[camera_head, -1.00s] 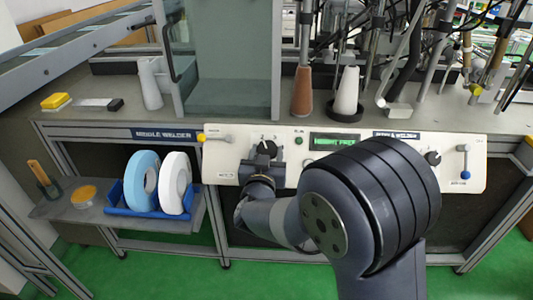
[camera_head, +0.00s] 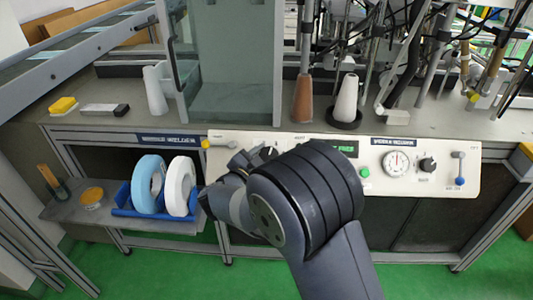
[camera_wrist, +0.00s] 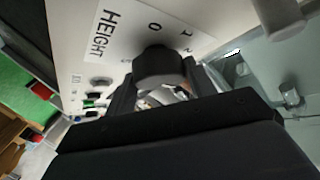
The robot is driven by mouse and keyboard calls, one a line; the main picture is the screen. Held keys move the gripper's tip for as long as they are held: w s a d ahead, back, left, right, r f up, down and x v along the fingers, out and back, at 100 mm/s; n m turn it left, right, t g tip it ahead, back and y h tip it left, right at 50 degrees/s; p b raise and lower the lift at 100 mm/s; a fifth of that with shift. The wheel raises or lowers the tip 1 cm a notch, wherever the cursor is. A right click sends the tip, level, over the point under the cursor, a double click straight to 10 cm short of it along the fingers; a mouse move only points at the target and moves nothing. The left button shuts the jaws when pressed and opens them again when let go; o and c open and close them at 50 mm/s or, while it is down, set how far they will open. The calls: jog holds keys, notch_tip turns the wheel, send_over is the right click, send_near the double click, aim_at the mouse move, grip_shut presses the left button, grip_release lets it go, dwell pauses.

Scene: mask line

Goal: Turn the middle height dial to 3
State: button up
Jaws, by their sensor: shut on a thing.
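The black height dial (camera_wrist: 158,66) stands out from the white panel in the wrist view. The printed word HEIGHT (camera_wrist: 104,34) is beside it, with the digits 0 and 1 and part of another around it. My gripper (camera_wrist: 163,82) has a finger on each side of the dial and is shut on it. I cannot tell where the dial's pointer stands. In the head view my gripper (camera_head: 250,157) is at the left part of the white panel (camera_head: 460,142), tilted, and it mostly hides the dial.
A yellow-tipped lever (camera_head: 208,144) is left of my gripper. To the right are a green-lettered display (camera_head: 345,148), partly hidden by my arm, a round gauge (camera_head: 396,163), another black knob (camera_head: 428,164) and a blue-ended lever (camera_head: 460,168). Tape rolls (camera_head: 180,187) sit in a blue tray below.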

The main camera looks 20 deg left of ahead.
jog(key=shift+a+r+m+g+h+p, duration=0.1)
jog(key=shift+m+g+h+p, duration=0.4)
jog(key=shift+m, duration=0.5)
jog(key=o, duration=1)
jog(key=p+v, duration=0.1)
jog(key=v, duration=0.9)
jog(key=shift+s+a+r, duration=0.1)
jog(key=shift+s, duration=0.25)
